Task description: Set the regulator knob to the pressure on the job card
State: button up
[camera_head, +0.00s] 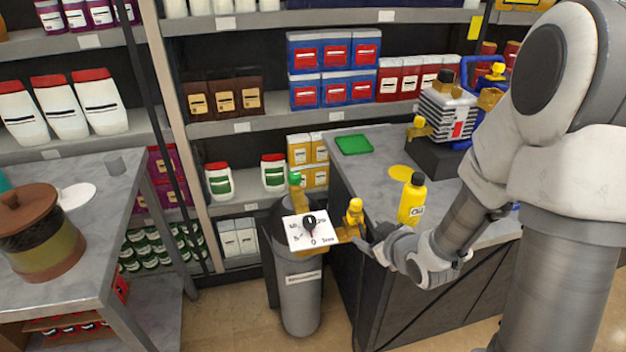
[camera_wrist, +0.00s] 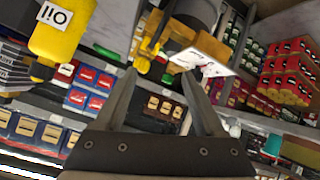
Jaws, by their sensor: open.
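The regulator has a white dial plate (camera_head: 295,235) with printed numbers and a black knob (camera_head: 309,222) at its middle. It sits on top of a grey cylinder (camera_head: 300,292). The knob's narrow end seems to face the lower part of the dial, near the 0; its exact setting is too small to read. My gripper (camera_head: 366,243) is open and empty, just right of the dial and apart from the knob. In the wrist view the open fingers (camera_wrist: 159,74) point toward the dial plate (camera_wrist: 200,63), seen at a slant. I cannot pick out a job card.
A yellow fitting (camera_head: 355,211) stands between dial and counter. A yellow oil bottle (camera_head: 411,200) stands on the grey counter (camera_head: 375,170), close to my arm. A pump (camera_head: 447,110) is farther back. A table with a brown pot (camera_head: 38,235) is at left; stocked shelves are behind.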

jog(key=s+a+f+t+y, duration=0.1)
jog(key=s+a+f+y, duration=0.1)
jog(key=a+f+y, duration=0.3)
jog(key=m+t+b, duration=0.2)
jog(key=t, duration=0.2)
send_near(312, 228)
jog(key=b+x, duration=1.1)
jog(key=b, duration=0.1)
jog(key=shift+w+a+r, duration=0.1)
jog(key=shift+w+a, duration=0.05)
jog(key=shift+w, duration=0.15)
grip_shut()
dwell(0.4)
